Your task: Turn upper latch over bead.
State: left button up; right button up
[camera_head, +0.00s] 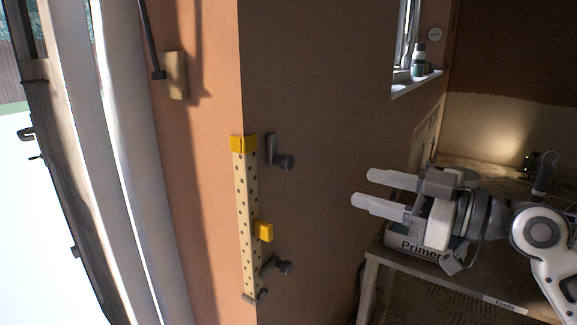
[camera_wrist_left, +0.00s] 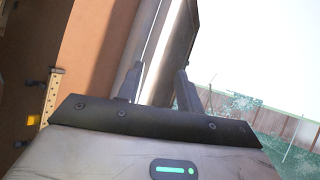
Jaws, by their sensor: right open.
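The bead (camera_head: 245,195) is a pale, perforated strip standing upright along the wall corner, with a yellow cap (camera_head: 243,144) at its top and a yellow block (camera_head: 264,231) on its right side. The upper latch (camera_head: 271,149) is a dark bar pointing up, right of the bead and apart from it, with a round knob (camera_head: 286,161). The lower latch (camera_head: 269,266) angles down-left towards the bead. My right gripper (camera_head: 363,188) is open and empty, right of the upper latch. My left gripper (camera_wrist_left: 160,70) shows only in the left wrist view, fingers apart and empty. The bead (camera_wrist_left: 50,95) shows there too.
A Primer container (camera_head: 420,248) stands under my right gripper on a bench (camera_head: 440,275) labelled Tools. A bottle (camera_head: 418,62) stands on the window sill. A wooden block (camera_head: 174,75) is on the left wall. The wall between bead and right gripper is clear.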

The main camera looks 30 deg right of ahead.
aim_at(292, 163)
jog(key=p+x, duration=0.2)
jog(key=x, duration=0.2)
jog(key=r+p+x, duration=0.1)
jog(key=x, duration=0.4)
jog(key=p+x, duration=0.2)
jog(key=x, duration=0.3)
jog(key=shift+w+a+r+p, duration=0.1)
jog(key=shift+a+r+p, duration=0.1)
jog(key=shift+a+p, duration=0.1)
pick_arm(q)
jog(key=shift+s+a+r+m+g+y, duration=0.15)
jog(key=shift+a+r+m, duration=0.1)
jog(key=shift+r, duration=0.25)
jog(key=shift+w+a+r+m+g+y, duration=0.15)
jog(key=shift+a+r, duration=0.1)
jog(key=shift+r, duration=0.25)
pick_arm(e)
jog(key=shift+w+a+f, duration=0.15)
jog(key=shift+w+a, duration=0.1)
jog(key=shift+w, duration=0.35)
pick_arm(q)
jog(key=shift+s, duration=0.1)
pick_arm(e)
jog(key=shift+c, duration=0.3)
jog(key=c, duration=0.9)
